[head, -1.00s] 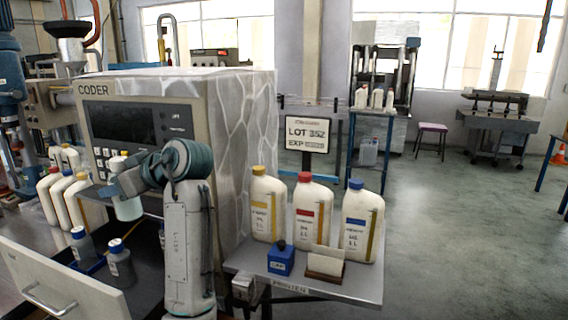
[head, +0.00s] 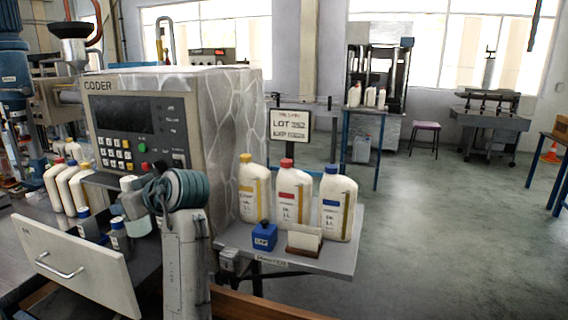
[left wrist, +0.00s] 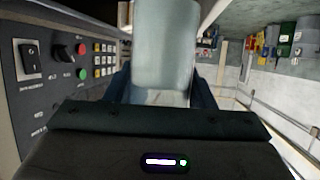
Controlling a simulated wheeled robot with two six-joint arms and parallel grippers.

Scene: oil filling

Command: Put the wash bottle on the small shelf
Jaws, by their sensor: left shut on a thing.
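The wash bottle, pale and translucent with a white top, is in my left gripper and shows in the head view (head: 141,222), partly hidden behind my wrist. In the left wrist view the bottle (left wrist: 165,45) stands out between the dark fingers of my left gripper (left wrist: 164,92), which is shut on it. The gripper is in front of the coder. A small grey shelf (head: 338,262) juts out from the coder's right side, to the right of my left arm. My right gripper is not in view.
Three white jugs with yellow, red (head: 291,200) and blue caps stand on the shelf, with a blue block (head: 263,237) and a card holder (head: 304,240) in front. The coder (head: 150,130) stands left of the shelf. An open drawer (head: 75,262) is at lower left.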

